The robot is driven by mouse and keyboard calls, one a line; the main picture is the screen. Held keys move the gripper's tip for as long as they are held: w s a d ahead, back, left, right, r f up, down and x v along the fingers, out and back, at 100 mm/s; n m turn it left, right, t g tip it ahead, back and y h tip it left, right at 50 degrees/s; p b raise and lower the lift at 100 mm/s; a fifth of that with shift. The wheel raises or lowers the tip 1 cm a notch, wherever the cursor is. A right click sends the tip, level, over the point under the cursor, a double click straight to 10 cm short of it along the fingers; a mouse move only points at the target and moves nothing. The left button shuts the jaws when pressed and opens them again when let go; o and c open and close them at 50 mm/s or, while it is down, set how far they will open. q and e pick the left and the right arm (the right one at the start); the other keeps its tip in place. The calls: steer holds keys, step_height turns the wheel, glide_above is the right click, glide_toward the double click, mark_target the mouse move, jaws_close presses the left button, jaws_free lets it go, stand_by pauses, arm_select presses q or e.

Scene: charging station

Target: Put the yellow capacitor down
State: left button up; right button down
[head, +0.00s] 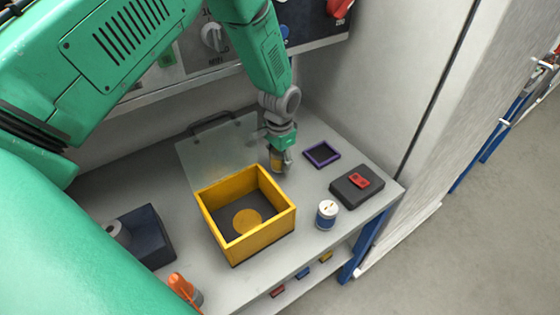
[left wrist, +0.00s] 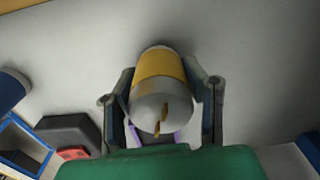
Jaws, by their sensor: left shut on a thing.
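The yellow capacitor (left wrist: 161,85) is a short cylinder with a yellow band, a grey end and two small metal terminals facing the wrist camera. My left gripper (left wrist: 161,100) is shut on it, one finger on each side. In the head view my left gripper (head: 279,160) points down just behind the yellow box, and the capacitor (head: 276,155) shows only partly at its fingers. I cannot tell whether the capacitor touches the table. My right gripper is not in view.
A purple-rimmed square (head: 322,154), a white-and-blue can (head: 327,213) and a black block with a red part (head: 357,187) lie right. A dark blue box (head: 150,236) and an orange-handled tool (head: 182,287) are left.

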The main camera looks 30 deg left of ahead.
arm_select(q)
steer(key=shift+a+f, duration=0.1)
steer(key=shift+f, duration=0.55)
steer(key=shift+f, duration=0.15)
steer(key=o, duration=1.2)
step_height(320, 180, up, 12)
steer(key=shift+r, duration=0.2)
